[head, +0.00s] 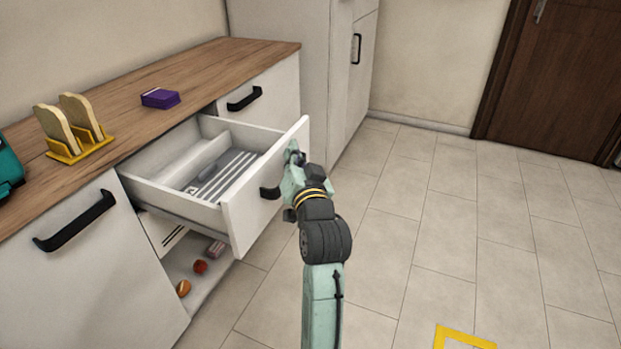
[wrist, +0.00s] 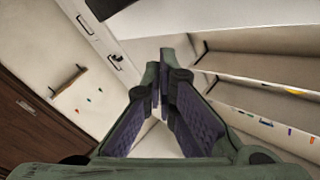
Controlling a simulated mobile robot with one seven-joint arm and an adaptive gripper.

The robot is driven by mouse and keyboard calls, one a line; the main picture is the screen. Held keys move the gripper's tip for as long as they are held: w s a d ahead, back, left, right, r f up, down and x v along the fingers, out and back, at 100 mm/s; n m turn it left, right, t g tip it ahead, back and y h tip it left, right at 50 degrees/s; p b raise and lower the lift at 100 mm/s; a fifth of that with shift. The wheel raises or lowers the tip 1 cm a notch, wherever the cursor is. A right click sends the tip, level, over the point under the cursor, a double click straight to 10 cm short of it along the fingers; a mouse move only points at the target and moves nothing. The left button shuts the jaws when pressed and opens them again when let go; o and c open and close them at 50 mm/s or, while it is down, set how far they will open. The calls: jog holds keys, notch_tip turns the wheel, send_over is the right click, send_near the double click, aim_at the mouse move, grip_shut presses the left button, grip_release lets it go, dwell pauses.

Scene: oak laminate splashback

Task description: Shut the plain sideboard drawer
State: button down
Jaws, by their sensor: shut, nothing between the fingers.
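The plain white sideboard drawer (head: 247,212) stands pulled well out of the wooden-topped sideboard in the head view. Its black handle (head: 268,193) is partly hidden behind my gripper. A grey divided insert (head: 222,172) lies inside the drawer. My gripper (head: 293,153) is shut and empty, at the outer side of the drawer front, near its upper edge. I cannot tell whether it touches the front. In the wrist view my gripper (wrist: 162,85) shows its fingers closed together, with a pale panel close beyond them.
Below the drawer is an open space with small items, including a red ball (head: 200,266). On the worktop (head: 130,92) stand a yellow toast rack (head: 80,150) and a purple box (head: 160,98). A tall white cabinet (head: 300,60) stands behind.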

jog(key=s+d+f+m+g+y, duration=0.15)
jog(key=s+d+f+m, duration=0.25)
jog(key=d+f+m, duration=0.6)
jog(key=w+a+f+p, duration=0.1)
jog(key=w+a+p, duration=0.1)
jog(key=w+a, duration=0.7)
jog(key=shift+w+m+p, duration=0.3)
jog(key=shift+w+m, duration=0.1)
jog(key=shift+w, duration=0.4)
jog(key=shift+a, duration=0.15)
